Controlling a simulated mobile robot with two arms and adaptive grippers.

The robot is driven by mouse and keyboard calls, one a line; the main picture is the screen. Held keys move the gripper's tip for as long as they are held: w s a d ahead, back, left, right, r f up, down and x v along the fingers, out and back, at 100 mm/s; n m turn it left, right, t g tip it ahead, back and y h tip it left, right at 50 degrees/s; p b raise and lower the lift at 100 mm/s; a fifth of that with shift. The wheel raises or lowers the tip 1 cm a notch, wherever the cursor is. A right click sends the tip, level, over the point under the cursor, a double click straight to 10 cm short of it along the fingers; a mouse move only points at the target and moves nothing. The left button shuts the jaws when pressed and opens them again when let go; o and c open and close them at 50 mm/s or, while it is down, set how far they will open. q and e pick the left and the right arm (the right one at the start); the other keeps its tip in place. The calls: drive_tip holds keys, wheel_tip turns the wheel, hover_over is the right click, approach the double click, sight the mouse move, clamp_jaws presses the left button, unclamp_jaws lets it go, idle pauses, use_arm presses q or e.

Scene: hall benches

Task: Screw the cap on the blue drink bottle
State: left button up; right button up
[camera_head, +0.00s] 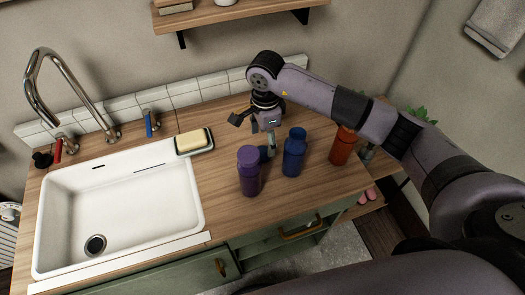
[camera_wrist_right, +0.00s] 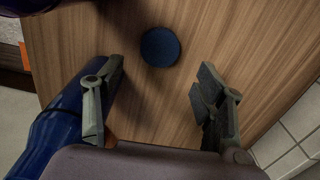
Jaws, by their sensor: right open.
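The blue drink bottle (camera_head: 293,154) stands upright on the wooden counter, between a purple bottle and an orange-red bottle. Its side also shows at the left of the right wrist view (camera_wrist_right: 52,138). A round dark blue cap (camera_wrist_right: 160,46) lies on the wood in the right wrist view, ahead of the fingers and between their lines. My right gripper (camera_head: 253,136) is open and empty, low over the counter just left of the blue bottle. Its two fingers (camera_wrist_right: 157,100) stand wide apart. My left gripper is not in view.
The purple bottle (camera_head: 249,172) stands close to my right gripper. The orange-red bottle (camera_head: 342,146) stands right of the blue one. A soap dish (camera_head: 196,151), white sink (camera_head: 120,212) and faucet are at left. A tiled backsplash (camera_head: 185,98) and shelf (camera_head: 235,14) lie behind.

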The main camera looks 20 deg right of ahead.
sight(264, 152)
drive_tip(key=shift+s+a+f+p, duration=0.1)
drive_tip(key=shift+f+p, duration=0.35)
wheel_tip(264, 152, down, 4)
drive_tip(key=shift+a+r+p, duration=0.1)
drive_tip(key=shift+r+p, duration=0.1)
drive_tip(key=shift+p, duration=0.55)
drive_tip(key=shift+f, duration=0.35)
drive_tip(key=shift+c, duration=0.5)
drive_tip(key=c, duration=0.7)
